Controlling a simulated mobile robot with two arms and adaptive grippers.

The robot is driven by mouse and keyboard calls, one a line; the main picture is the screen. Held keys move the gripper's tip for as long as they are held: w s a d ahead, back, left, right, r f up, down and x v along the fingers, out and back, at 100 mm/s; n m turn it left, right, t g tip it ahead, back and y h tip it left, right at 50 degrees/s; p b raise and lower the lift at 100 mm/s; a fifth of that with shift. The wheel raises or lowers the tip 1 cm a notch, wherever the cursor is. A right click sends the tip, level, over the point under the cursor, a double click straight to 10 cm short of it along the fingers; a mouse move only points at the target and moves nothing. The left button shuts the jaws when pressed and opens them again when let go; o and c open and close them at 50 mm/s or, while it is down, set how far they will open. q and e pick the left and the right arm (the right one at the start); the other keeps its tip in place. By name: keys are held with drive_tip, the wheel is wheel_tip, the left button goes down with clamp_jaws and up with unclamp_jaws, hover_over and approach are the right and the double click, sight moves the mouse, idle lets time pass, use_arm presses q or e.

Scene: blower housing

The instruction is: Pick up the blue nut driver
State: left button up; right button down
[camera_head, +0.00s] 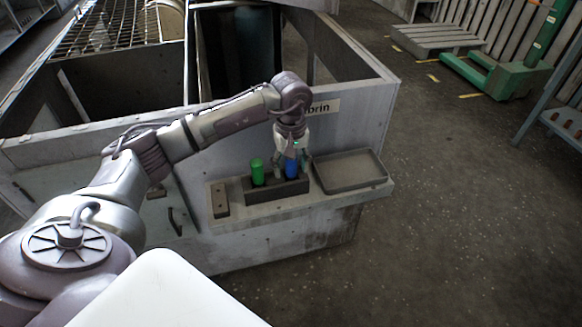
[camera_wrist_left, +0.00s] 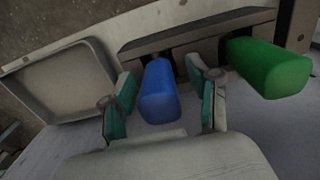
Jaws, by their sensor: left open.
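The blue nut driver (camera_head: 292,168) stands upright in a dark holder (camera_head: 262,195) on a shelf, with its handle up. A green-handled driver (camera_head: 257,172) stands in the same holder to its left. My left gripper (camera_head: 290,160) is above the holder, pointing down at the blue handle. In the left wrist view the blue handle (camera_wrist_left: 159,92) lies between the open fingers of my left gripper (camera_wrist_left: 160,100), with a gap on each side. The green handle (camera_wrist_left: 268,68) is outside the fingers on the right. The blue driver's lower end is hidden in the holder. My right gripper is not seen.
An empty grey tray (camera_head: 349,171) is on the shelf (camera_head: 300,205) right of the holder; it also shows in the left wrist view (camera_wrist_left: 62,82). A small dark block (camera_head: 220,200) lies left of the holder. The large metal housing (camera_head: 345,110) rises behind the shelf.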

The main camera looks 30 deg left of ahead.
use_arm(q)
clamp_jaws()
idle(0.3)
drive_tip(key=shift+r, duration=0.1)
